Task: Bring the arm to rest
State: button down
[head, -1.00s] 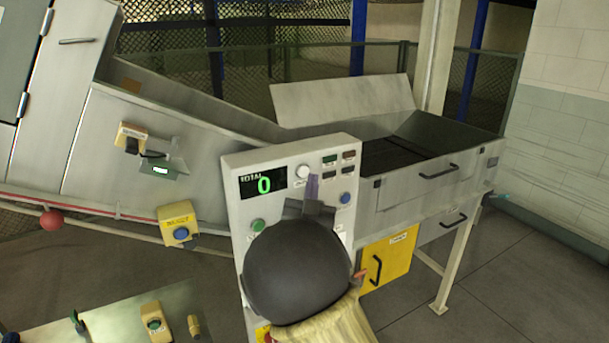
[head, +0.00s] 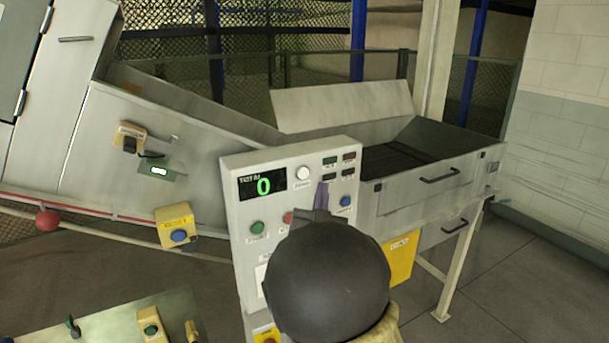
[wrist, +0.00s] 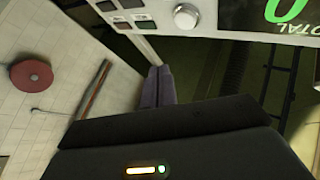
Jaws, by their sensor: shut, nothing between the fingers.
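My gripper (head: 321,196) is in front of the lower middle of the control panel (head: 235,190) in the head view, with its purple-grey fingers pointing up. The dark round part of my arm hides the panel's lower right. In the wrist view the fingers (wrist: 160,85) are together with nothing between them. The panel edge and a round knob (wrist: 186,17) are beyond them. I cannot tell the exact gap between the fingers and the panel.
The panel carries a green "0" display (head: 263,184), a green button (head: 257,227), a red button (head: 288,217) and a blue button (head: 345,201). A metal bin (head: 425,193) stands behind it at right. A yellow button box (head: 177,226) is at left. Open floor (head: 500,275) lies at right.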

jog(key=s+d+f+n+g+y, duration=0.1)
jog(key=s+d+f+g, duration=0.1)
jog(key=d+f+g, duration=1)
jog(key=s+d+f+g, duration=0.1)
jog(key=s+f+g, duration=0.2)
jog(key=s, duration=0.4)
jog(key=s+d+f+n+g, duration=0.1)
jog(key=s+d+f+g, duration=0.1)
jog(key=s, duration=0.6)
jog(key=s+d+f+n+g, duration=0.1)
jog(key=s+d+f+g, duration=0.1)
jog(key=s+f+g, duration=0.2)
jog(key=s+f, duration=0.2)
jog(key=s, duration=0.2)
jog(key=shift+d+f+y, duration=0.15)
jog(key=shift+f+y, duration=0.15)
jog(key=shift+f, duration=0.05)
jog(key=shift+d, duration=0.1)
